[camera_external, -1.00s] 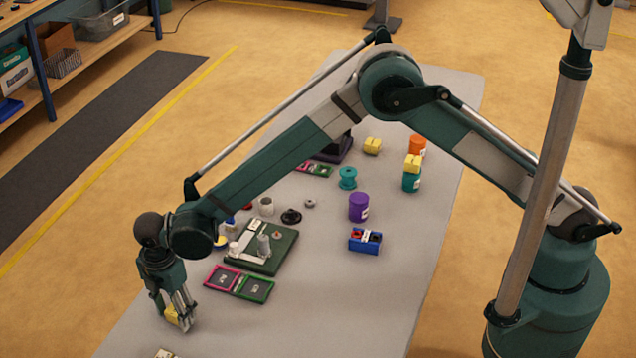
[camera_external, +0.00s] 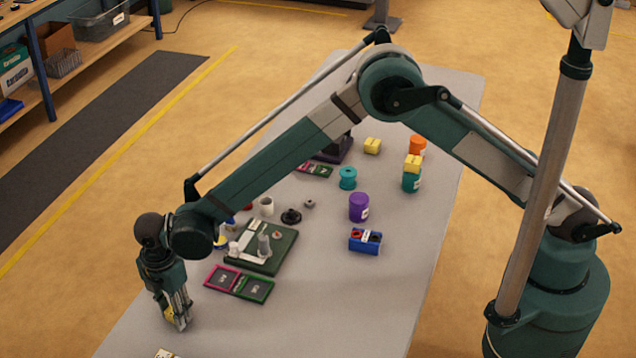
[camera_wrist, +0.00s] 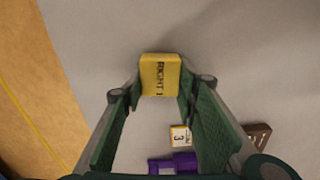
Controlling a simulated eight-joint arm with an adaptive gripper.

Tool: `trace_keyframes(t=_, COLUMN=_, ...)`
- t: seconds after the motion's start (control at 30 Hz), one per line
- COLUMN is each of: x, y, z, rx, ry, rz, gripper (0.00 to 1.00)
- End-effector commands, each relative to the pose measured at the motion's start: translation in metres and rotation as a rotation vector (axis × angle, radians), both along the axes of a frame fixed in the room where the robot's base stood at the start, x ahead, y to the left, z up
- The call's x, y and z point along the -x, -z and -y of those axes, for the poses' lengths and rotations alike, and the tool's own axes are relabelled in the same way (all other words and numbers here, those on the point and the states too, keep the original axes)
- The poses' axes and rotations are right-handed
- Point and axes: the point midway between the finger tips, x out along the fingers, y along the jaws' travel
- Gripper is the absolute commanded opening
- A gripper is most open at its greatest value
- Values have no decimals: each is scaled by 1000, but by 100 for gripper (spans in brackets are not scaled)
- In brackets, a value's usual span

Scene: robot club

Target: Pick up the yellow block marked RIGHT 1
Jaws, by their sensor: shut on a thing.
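The yellow block marked RIGHT 1 (camera_wrist: 160,76) sits between the fingertips of my gripper (camera_wrist: 164,88) in the wrist view, its lettering facing the camera. In the external view my gripper (camera_external: 180,322) is low at the near left end of the table, and only a small bit of the yellow block (camera_external: 168,313) shows between the fingers. The gripper is shut on the block. I cannot tell whether the block still touches the table.
A pink frame (camera_external: 222,278) and a green frame (camera_external: 254,289) lie right of my gripper. Behind them is a dark green board (camera_external: 262,250) with parts on it. A blue holder (camera_external: 365,241) and a purple can (camera_external: 359,207) stand further right. The near table surface is mostly clear.

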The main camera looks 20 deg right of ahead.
Motion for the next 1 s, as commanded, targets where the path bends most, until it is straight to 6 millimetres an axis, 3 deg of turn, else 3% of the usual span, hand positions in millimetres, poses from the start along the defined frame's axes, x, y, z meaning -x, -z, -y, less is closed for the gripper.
trace_keyframes(t=0.37, x=0, y=-14, z=0, rx=0, ry=0, rz=0, gripper=17)
trace_keyframes(t=0.8, x=0, y=-75, z=0, rx=0, ry=0, rz=0, gripper=17)
trace_keyframes(t=1.0, x=0, y=-94, z=0, rx=0, ry=0, rz=0, gripper=17)
